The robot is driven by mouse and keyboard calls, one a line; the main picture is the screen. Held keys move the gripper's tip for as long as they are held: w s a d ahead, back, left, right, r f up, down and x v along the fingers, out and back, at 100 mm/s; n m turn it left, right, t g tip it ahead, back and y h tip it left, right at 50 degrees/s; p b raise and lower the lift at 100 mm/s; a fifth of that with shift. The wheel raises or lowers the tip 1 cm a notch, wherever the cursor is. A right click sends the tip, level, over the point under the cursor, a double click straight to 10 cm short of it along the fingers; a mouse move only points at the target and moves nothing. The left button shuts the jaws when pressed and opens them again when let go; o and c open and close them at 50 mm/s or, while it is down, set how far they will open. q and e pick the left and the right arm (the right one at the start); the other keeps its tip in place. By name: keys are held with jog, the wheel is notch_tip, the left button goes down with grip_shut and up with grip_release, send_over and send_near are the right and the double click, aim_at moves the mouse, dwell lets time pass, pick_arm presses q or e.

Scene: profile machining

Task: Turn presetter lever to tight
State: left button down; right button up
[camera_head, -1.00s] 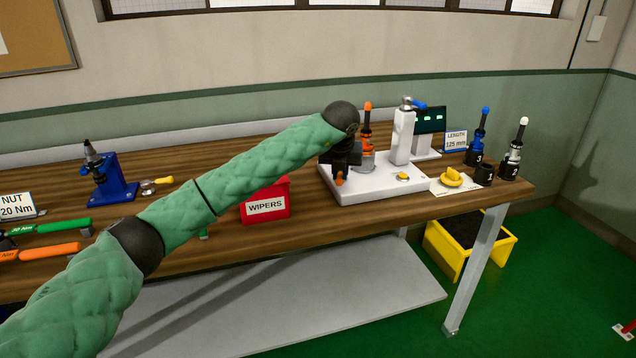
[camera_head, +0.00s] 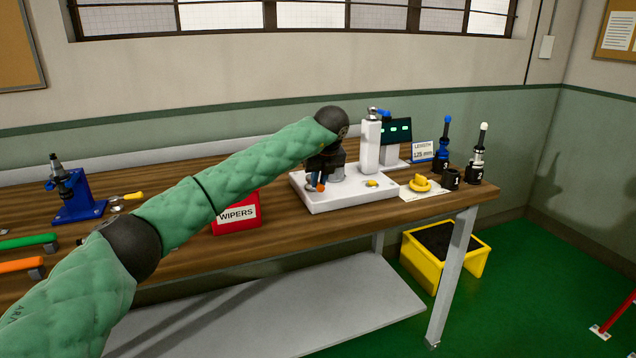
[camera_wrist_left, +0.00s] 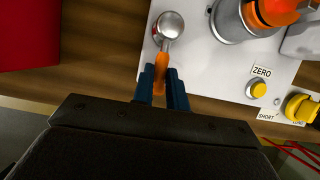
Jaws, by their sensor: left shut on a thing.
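The presetter is a white base plate (camera_head: 352,196) with a white column (camera_head: 370,148) on the wooden bench. Its lever has a round metal hub (camera_wrist_left: 170,25) and an orange handle (camera_wrist_left: 161,62) in the left wrist view. The handle points from the hub toward the plate's front edge. My left gripper (camera_wrist_left: 162,88) has its blue fingers shut on the orange handle. In the head view my left gripper (camera_head: 318,184) is low over the plate's left part. My arm hides most of the tool in the presetter's socket there. My right gripper is not in view.
A red WIPERS box (camera_head: 237,214) stands left of the plate, under my forearm. Right of it are a yellow ZERO button (camera_wrist_left: 257,90), a yellow item (camera_head: 420,183) on a paper, and black holders with tools (camera_head: 476,165). A screen (camera_head: 396,130) stands behind.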

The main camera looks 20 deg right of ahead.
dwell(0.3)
pick_arm(q)
jog(key=c, duration=1.4)
grip_release()
